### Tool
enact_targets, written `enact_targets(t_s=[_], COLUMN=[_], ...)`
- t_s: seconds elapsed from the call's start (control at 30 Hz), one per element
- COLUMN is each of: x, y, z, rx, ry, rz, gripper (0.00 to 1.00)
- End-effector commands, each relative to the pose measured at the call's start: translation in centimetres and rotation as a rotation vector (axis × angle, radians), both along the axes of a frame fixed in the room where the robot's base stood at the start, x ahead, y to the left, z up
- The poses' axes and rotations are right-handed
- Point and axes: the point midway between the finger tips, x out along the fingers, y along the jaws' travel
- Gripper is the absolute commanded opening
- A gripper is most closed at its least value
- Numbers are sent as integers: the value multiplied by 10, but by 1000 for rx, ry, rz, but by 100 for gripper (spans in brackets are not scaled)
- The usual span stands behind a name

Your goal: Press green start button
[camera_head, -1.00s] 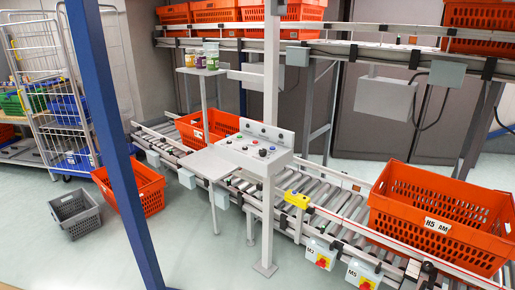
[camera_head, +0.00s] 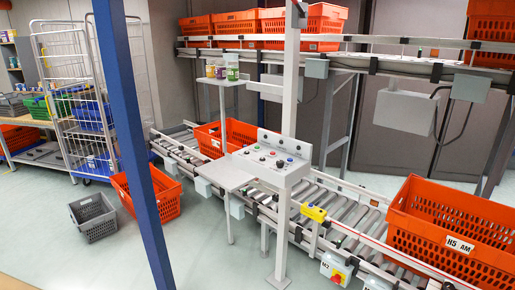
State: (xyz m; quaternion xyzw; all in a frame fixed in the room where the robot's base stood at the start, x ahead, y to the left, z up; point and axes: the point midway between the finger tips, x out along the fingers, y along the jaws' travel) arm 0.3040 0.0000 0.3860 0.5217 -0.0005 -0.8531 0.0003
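A grey control panel (camera_head: 271,160) is mounted on a light grey post in the middle of the head view, above the roller conveyor. Its sloped face carries several small knobs and buttons, some black, with red and blue ones toward the right. They are too small for me to single out the green start button with certainty. My gripper and arm are not in view, and nothing is touching the panel.
A blue post (camera_head: 134,150) stands in front at left. A flat grey shelf (camera_head: 228,175) juts out left of the panel. The conveyor (camera_head: 335,205) carries orange totes, including one labelled H5 AM (camera_head: 430,220). A grey crate (camera_head: 92,217) lies on open floor at left.

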Motion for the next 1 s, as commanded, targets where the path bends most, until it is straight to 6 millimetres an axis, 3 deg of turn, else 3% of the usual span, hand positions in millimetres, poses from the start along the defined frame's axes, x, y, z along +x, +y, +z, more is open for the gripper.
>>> enact_targets(t_s=[0.03,0.13,1.0], x=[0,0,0], y=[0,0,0], z=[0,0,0], rx=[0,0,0], ry=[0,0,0], rz=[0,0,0], gripper=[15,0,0])
